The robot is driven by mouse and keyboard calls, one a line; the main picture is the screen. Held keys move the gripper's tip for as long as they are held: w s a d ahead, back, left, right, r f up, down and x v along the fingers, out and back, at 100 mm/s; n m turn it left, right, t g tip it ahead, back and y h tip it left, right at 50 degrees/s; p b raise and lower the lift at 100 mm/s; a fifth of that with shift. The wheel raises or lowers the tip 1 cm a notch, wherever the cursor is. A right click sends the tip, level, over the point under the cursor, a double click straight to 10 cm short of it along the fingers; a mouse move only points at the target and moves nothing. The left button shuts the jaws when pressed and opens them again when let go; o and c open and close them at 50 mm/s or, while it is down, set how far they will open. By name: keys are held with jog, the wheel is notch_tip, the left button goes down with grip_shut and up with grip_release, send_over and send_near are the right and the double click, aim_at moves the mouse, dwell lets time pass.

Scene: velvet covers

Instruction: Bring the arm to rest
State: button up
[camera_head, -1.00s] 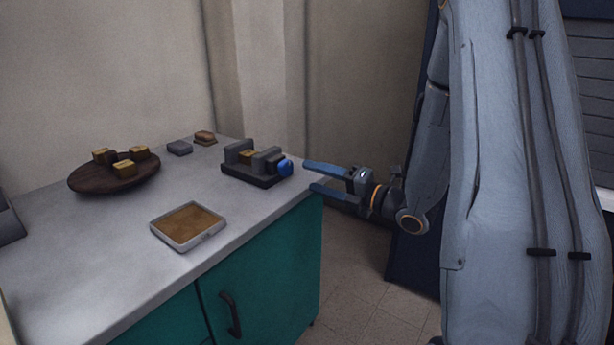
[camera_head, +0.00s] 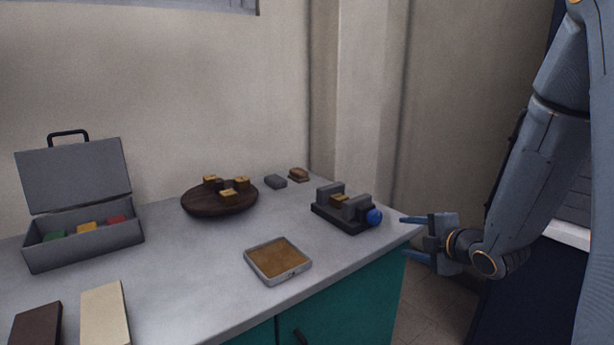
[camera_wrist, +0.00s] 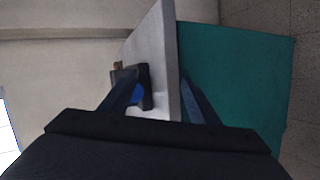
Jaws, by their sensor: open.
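My gripper (camera_head: 418,240) is open and empty. In the head view it is off the right end of the counter, its fingers pointing left towards the counter corner. In the wrist view its two fingers (camera_wrist: 160,92) are spread apart with nothing between them close up. A dark vise-like fixture (camera_head: 344,208) with grey jaws and a blue knob stands on the counter just left of my gripper. It holds a small yellowish block (camera_head: 340,200). The fixture also shows partly behind a finger in the wrist view (camera_wrist: 147,85).
The grey counter (camera_head: 200,290) has teal fronts (camera_head: 365,290). On it are a shallow tray (camera_head: 278,261), a round wooden board (camera_head: 219,203) with small blocks, a grey block (camera_head: 275,182), a brown block (camera_head: 298,175), an open grey case (camera_head: 85,250), a dark slab (camera_head: 38,325) and a cream slab (camera_head: 105,315).

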jog(key=s+a+r+m+g+h+p, duration=0.1)
jog(key=s+a+m+g+p, duration=0.1)
jog(key=s+m+g, duration=0.2)
jog(key=s+a+r+m+g+h+p, duration=0.1)
jog(key=s+a+r+m+g+p, duration=0.1)
jog(key=s+m, duration=0.7)
jog(key=s+a+r+m+g+h+p, duration=0.1)
jog(key=s+a+m+g+p, duration=0.2)
jog(key=s, duration=1.3)
jog(key=a+m+g, duration=0.1)
jog(key=m+g, duration=0.2)
jog(key=m, duration=0.1)
jog(key=shift+s+r+m+h, duration=0.2)
jog(key=shift+r+m+h, duration=0.1)
jog(key=shift+h, duration=0.1)
